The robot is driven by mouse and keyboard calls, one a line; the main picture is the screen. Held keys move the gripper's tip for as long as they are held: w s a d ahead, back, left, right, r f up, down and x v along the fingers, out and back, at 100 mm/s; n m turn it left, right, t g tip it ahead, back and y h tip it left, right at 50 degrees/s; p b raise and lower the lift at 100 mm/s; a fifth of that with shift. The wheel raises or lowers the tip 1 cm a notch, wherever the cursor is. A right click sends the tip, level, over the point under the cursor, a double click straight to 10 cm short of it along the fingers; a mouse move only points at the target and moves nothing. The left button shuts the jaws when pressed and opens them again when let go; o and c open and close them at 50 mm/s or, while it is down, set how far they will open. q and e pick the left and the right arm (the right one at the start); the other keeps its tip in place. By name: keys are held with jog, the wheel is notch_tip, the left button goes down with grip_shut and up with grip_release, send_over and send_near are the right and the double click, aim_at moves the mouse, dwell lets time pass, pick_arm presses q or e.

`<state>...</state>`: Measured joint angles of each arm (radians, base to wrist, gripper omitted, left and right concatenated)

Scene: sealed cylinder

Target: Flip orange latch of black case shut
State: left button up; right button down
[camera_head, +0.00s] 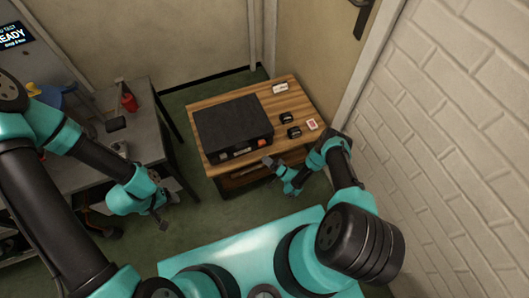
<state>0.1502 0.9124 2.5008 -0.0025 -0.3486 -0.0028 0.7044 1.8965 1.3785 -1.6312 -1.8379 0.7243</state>
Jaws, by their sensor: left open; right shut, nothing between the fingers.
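The black case (233,122) lies closed-looking on the wooden table, its front face toward me. An orange latch (262,142) shows at the right end of that front face; its exact angle is too small to tell. My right gripper (269,161) is shut and empty, just in front of and below the orange latch, close to the case front. I cannot tell if it touches. My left gripper (162,224) is open and empty, low over the floor to the left of the wooden table, away from the case.
The wooden table (205,99) also holds two small black items (287,118), a red-and-white card (312,125) and a pale labelled item (280,88). A grey desk (148,128) with a red object (129,102) stands left. A white brick wall (460,130) bounds the right.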

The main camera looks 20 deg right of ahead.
jog(key=shift+f, duration=0.1)
jog(key=f, duration=0.1)
jog(key=s+f, duration=0.1)
jog(key=f, duration=0.2)
jog(key=shift+s+f, duration=0.2)
jog(key=shift+s, duration=0.15)
dwell(0.4)
